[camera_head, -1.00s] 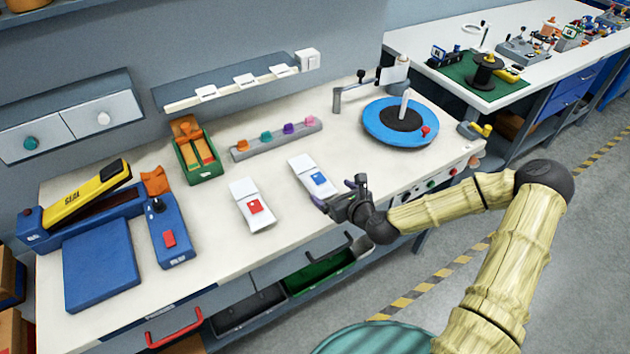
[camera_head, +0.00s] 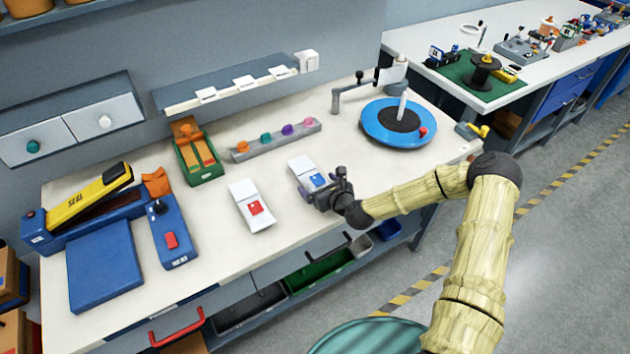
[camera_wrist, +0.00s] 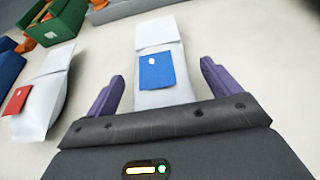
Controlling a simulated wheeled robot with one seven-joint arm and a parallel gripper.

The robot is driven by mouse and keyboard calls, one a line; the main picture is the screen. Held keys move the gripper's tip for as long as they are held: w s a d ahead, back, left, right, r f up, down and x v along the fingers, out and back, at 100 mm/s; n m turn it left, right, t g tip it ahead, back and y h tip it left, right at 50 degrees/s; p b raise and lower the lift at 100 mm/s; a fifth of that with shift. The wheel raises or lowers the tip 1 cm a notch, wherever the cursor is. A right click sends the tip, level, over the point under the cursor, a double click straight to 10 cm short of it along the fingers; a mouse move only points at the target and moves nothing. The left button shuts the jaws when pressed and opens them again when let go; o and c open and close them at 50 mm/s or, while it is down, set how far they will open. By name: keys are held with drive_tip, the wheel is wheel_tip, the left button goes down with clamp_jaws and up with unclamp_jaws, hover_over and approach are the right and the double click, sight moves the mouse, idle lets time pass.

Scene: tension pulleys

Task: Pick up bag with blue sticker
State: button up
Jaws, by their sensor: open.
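The white bag with the blue sticker (camera_head: 301,164) lies on the white workbench. In the wrist view the bag (camera_wrist: 159,39) lies straight ahead, its blue sticker (camera_wrist: 157,71) facing up. My gripper (camera_head: 322,185) is at the near end of this bag in the head view. In the wrist view my gripper (camera_wrist: 160,92) is open, with one purple finger on each side of the bag's near part. The fingers look apart from the bag; their height over the bench is hard to tell. The gripper body hides the bag's near end.
A similar white bag with a red sticker (camera_head: 251,205) lies to the left. Behind are a rail with coloured knobs (camera_head: 276,139) and a green box (camera_head: 197,152). A blue turntable (camera_head: 375,132) stands to the right. The bench's front edge is just below my gripper.

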drive_tip(key=shift+w+a+f, duration=0.25)
drive_tip(key=shift+w+f, duration=0.05)
drive_tip(key=shift+w, duration=0.25)
drive_tip(key=shift+s+d, duration=0.1)
drive_tip(key=shift+d, duration=0.1)
drive_tip(key=shift+s+a, duration=0.1)
drive_tip(key=shift+a, duration=0.15)
drive_tip(key=shift+c, duration=0.2)
drive_tip(key=shift+d+r, duration=0.1)
drive_tip(key=c, duration=1.2)
drive_tip(key=shift+o, duration=0.2)
